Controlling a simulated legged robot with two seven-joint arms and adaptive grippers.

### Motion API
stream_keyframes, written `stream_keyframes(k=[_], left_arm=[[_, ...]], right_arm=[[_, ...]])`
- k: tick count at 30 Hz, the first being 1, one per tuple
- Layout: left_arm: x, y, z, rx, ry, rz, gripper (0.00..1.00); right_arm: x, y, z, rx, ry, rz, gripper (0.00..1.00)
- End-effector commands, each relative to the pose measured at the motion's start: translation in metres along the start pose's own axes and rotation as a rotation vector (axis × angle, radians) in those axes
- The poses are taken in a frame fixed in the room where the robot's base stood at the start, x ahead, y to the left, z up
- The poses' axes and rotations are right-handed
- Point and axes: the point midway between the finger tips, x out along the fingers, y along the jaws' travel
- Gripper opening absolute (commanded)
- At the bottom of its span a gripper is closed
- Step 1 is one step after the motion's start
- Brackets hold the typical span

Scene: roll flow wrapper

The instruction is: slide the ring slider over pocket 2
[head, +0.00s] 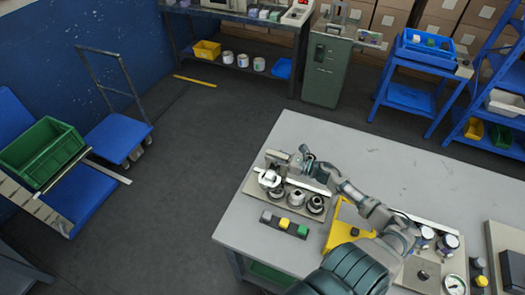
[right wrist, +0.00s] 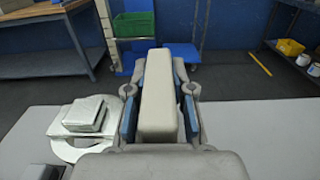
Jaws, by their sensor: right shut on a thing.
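My right gripper (head: 302,160) is shut on a pale block-shaped handle (right wrist: 157,105), with its blue pads on both sides in the right wrist view. The handle appears to belong to the ring slider; the joint between them is hidden. The slider's light ring (head: 268,180) sits at the left end of the row of round pockets; it also shows left of the gripper in the right wrist view (right wrist: 65,152). Two dark-rimmed pockets (head: 296,198) and (head: 315,204) lie to its right, clear of the ring. Pocket numbers are not readable. My left gripper is not in view.
A white rail (head: 316,187) runs behind the pockets on a beige plate (head: 252,187). A strip with grey, yellow and green buttons (head: 285,224) lies in front. A yellow part (head: 345,228) stands to the right, near my forearm. The tabletop (head: 400,160) behind is clear.

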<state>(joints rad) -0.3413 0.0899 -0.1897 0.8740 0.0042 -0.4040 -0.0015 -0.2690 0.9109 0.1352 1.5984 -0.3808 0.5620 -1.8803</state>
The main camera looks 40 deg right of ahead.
Motion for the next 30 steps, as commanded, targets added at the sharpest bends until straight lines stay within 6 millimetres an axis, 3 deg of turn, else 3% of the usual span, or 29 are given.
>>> stream_keyframes(k=[6,10,12,18,29,30], left_arm=[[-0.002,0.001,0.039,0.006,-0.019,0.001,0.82],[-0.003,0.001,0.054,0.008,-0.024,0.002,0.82],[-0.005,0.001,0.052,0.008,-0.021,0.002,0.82],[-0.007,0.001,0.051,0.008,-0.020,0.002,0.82],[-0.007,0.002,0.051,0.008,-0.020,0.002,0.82],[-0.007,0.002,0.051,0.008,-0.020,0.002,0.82]], right_arm=[[-0.055,-0.002,0.005,0.000,-0.004,-0.004,0.00],[-0.081,-0.003,0.005,0.000,-0.005,-0.005,0.00],[-0.091,-0.003,0.004,0.000,-0.006,-0.005,0.00],[-0.107,-0.003,0.004,-0.001,-0.008,-0.004,0.00],[-0.108,-0.004,0.006,-0.003,-0.011,-0.004,0.00],[-0.108,-0.004,0.006,-0.003,-0.011,-0.005,0.30]])
